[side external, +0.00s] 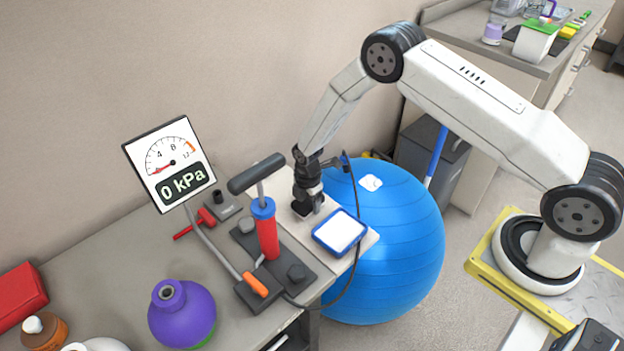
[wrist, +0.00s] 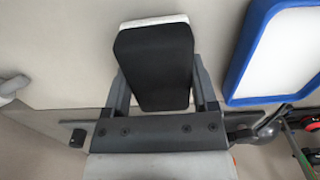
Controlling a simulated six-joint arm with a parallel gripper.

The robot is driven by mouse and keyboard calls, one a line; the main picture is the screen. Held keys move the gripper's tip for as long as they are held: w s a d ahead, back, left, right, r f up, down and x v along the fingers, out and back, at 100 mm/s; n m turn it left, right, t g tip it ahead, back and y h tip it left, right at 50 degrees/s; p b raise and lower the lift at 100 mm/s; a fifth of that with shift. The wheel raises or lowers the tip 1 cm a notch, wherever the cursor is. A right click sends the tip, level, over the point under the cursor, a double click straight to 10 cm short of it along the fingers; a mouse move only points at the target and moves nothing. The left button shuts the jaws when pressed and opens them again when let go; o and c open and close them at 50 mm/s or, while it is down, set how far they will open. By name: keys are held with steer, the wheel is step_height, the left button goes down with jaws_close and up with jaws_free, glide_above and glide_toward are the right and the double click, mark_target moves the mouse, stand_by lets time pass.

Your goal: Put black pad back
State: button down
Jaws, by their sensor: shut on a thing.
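The black pad (wrist: 155,68) is a dark rounded block between the two fingers of my gripper (wrist: 160,84) in the wrist view. A pale white edge shows along its far end. In the side view my gripper (side external: 308,203) points down over the pale board at the table's right end, shut on the pad. There the pad is small and dark, partly hidden by the fingers. I cannot tell whether its underside touches the board. A blue-rimmed tray with a white inside (side external: 358,241) lies just to the right, apart from the gripper; it also shows in the wrist view (wrist: 236,75).
A red pump (side external: 267,232) with a black handle stands left of my gripper. A gauge sign (side external: 170,164) reading 0 kPa is farther left. A big blue ball (side external: 405,240) is beyond the table's right edge.

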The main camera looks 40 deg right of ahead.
steer(key=shift+f, duration=0.2)
stand_by(0.5)
jaws_free()
steer(key=shift+r, duration=0.15)
stand_by(0.3)
steer(key=shift+r, duration=4.4)
